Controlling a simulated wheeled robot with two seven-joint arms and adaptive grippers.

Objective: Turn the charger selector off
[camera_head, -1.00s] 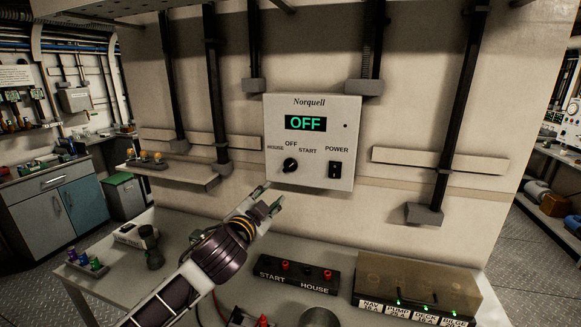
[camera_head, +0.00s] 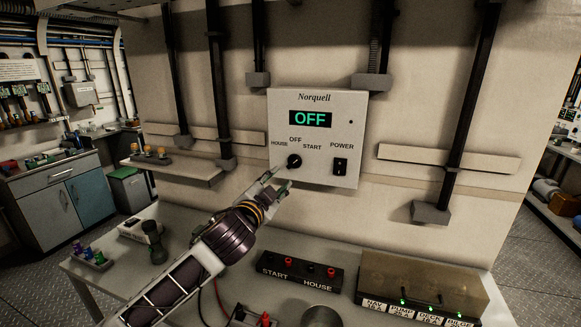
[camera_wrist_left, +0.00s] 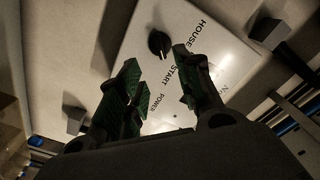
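The charger box (camera_head: 318,137) is a white wall panel marked Norquell. My left gripper (camera_head: 277,182) is just below and left of the knob, fingers apart and empty. In the left wrist view the knob (camera_wrist_left: 159,43) lies beyond the open fingers (camera_wrist_left: 162,92), not between the tips. My right gripper is not in view.
Below the box is a bench with a black START/HOUSE terminal block (camera_head: 301,272) and a clear-covered fuse box (camera_head: 425,279). A small shelf (camera_head: 180,168) is on the wall at left. Black conduits run up the wall beside the box.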

